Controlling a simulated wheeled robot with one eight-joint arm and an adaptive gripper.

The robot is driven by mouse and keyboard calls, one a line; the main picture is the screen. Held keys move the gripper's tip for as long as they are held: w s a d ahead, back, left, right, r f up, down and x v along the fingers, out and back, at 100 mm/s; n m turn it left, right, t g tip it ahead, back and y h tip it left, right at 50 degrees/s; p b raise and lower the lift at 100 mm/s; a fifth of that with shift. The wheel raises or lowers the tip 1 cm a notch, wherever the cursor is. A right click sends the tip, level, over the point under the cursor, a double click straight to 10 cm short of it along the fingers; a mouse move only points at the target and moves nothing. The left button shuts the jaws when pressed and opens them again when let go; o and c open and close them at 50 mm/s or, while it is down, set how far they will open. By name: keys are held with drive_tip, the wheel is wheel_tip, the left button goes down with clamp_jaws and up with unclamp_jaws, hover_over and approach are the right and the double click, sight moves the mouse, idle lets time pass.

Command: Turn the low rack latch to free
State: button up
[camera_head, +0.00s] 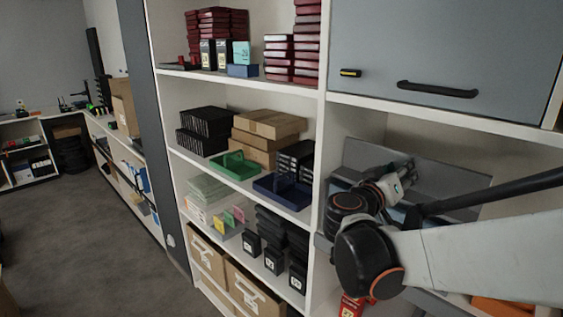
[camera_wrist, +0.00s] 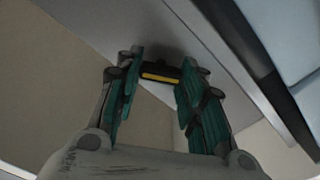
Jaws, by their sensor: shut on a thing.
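The low rack latch is a small black piece with a yellow stripe (camera_wrist: 160,77), set against a pale grey panel in the wrist view. My gripper (camera_wrist: 162,72) has its green-padded fingers on either side of the latch and is shut on it. In the head view my gripper (camera_head: 402,172) reaches into the right-hand bay, in front of a tilted grey panel (camera_head: 448,172). The latch it holds is hidden there by my arm. Whether the latch has turned cannot be told.
Above my arm hangs a grey cabinet door (camera_head: 450,45) with a black handle (camera_head: 437,89) and another black-and-yellow latch (camera_head: 350,73). A white upright (camera_head: 321,130) borders the bay at left. Shelves beyond hold boxes, a green tray (camera_head: 236,165) and a blue tray (camera_head: 283,190).

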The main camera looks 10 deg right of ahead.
drive_tip(key=n, duration=0.6)
drive_tip(key=shift+w+f, duration=0.1)
drive_tip(key=n, duration=0.5)
drive_tip(key=shift+a+f+n, duration=0.1)
drive_tip(key=shift+n, duration=0.3)
drive_tip(key=o, duration=1.1)
